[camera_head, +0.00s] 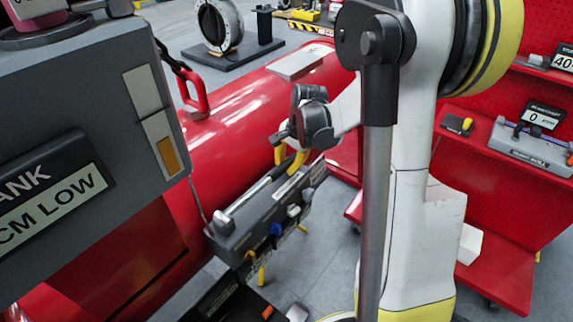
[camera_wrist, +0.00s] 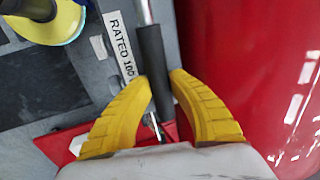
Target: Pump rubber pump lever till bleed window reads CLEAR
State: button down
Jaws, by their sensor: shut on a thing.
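The pump lever (camera_head: 251,196) is a metal rod slanting up to the right from a dark grey pump block (camera_head: 262,222) beside a red cylinder. My gripper (camera_head: 289,160) is at its upper end, with yellow fingers around it. In the wrist view, the lever's black rubber grip (camera_wrist: 154,66) lies between the fingertips of my gripper (camera_wrist: 158,80), which is shut on it. A grey panel (camera_head: 100,100) at left has a small window (camera_head: 168,156) with amber in its lower part; I cannot tell whether it is the bleed window. No CLEAR reading is legible.
A display (camera_head: 55,195) on the panel reads "ANK" and "CM LOW", cut off at left. The big red cylinder (camera_head: 225,115) runs alongside the pump block. Red shelving (camera_head: 500,200) is at right.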

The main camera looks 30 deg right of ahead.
notch_tip(320, 180, up, 12)
jog(key=a+t+h+p, duration=0.2)
jog(key=h+p, duration=0.3)
jog(key=shift+s+a+f+n, duration=0.15)
jog(key=shift+s+a+n, duration=0.05)
jog(key=shift+s+n, duration=0.2)
jog(key=c, duration=1.2)
grip_release()
jog(key=v, duration=1.2)
